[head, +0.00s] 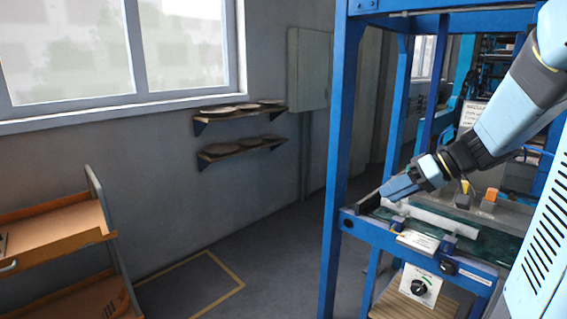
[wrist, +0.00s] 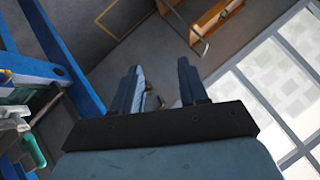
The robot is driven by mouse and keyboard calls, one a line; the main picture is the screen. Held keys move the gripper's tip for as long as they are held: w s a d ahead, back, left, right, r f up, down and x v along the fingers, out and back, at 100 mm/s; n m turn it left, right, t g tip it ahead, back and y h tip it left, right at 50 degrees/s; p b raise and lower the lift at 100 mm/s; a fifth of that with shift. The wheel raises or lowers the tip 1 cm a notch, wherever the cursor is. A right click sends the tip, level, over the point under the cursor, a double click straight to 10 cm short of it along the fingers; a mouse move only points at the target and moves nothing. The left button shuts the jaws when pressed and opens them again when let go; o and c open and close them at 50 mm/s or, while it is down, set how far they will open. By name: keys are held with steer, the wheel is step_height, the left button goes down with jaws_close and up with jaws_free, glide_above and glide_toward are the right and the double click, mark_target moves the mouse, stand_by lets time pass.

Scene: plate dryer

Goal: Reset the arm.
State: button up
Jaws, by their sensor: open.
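My arm reaches in from the right in the head view, with my gripper (head: 392,188) in front of the blue frame of the plate dryer (head: 339,120), near its left post. In the wrist view my gripper (wrist: 160,85) shows two dark blue fingers spread apart with a clear gap. Nothing is between the fingers. In the head view the gripper overlaps the dryer's left end; whether it touches anything there I cannot tell.
An orange-shelved cart (head: 52,225) stands at the lower left; it also shows in the wrist view (wrist: 208,22). Two wall shelves (head: 240,148) hold plates. The floor (head: 275,255) between cart and dryer is clear.

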steer(key=s+a+r+m+t+h, duration=0.1)
steer(key=s+a+r+m+h, duration=0.1)
steer(key=s+m+h, duration=0.3)
steer(key=s+r+h, duration=0.1)
steer(key=s+h, duration=0.3)
steer(key=s, duration=0.7)
steer(key=shift+s+a+m+t+h, duration=0.2)
steer(key=shift+s+m+t+h, duration=0.1)
steer(key=shift+t+h, duration=0.1)
